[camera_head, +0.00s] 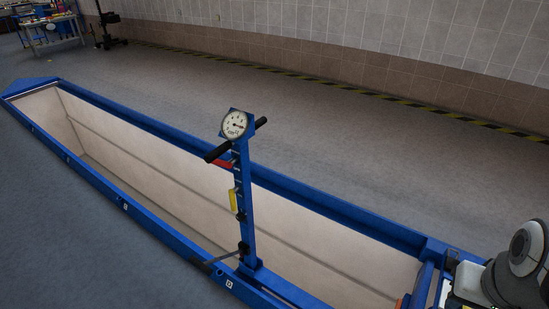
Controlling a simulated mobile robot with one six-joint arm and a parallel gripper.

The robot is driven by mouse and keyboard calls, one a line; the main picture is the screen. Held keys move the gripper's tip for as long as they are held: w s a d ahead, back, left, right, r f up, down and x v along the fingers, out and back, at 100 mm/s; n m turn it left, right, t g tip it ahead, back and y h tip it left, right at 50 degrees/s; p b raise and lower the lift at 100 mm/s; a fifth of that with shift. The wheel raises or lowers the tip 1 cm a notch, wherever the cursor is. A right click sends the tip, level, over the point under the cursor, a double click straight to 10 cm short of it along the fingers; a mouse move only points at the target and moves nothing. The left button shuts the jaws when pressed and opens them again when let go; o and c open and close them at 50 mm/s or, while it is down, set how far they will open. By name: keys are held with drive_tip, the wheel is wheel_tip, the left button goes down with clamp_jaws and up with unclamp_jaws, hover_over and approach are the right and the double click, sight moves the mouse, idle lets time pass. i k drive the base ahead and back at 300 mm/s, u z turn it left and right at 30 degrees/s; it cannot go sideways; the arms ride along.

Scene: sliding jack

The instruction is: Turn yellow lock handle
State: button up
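The yellow lock handle (233,201) is a small upright yellow piece on the left side of the blue jack post (246,208). The post stands upright on the near rail of a long pit. A round white dial gauge (234,124) and black grip bars sit at its top. A red piece (222,163) shows just above the yellow handle, and a black lever (222,257) sticks out at the post's foot. My gripper is not in view. Only a grey and black part of my arm shows at the lower right, well apart from the post.
The blue-framed pit (130,130) is open and deep, running from upper left to lower right. Clear grey floor lies on both sides. A yellow-black stripe (365,91) runs along the tiled wall. A workbench (50,35) stands at the far upper left.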

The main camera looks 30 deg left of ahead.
sight(232, 191)
drive_tip(key=u, duration=1.65)
drive_tip(key=k, duration=1.3)
drive_tip(key=u, duration=0.7)
drive_tip(key=i, duration=2.35)
drive_tip(key=z, duration=0.3)
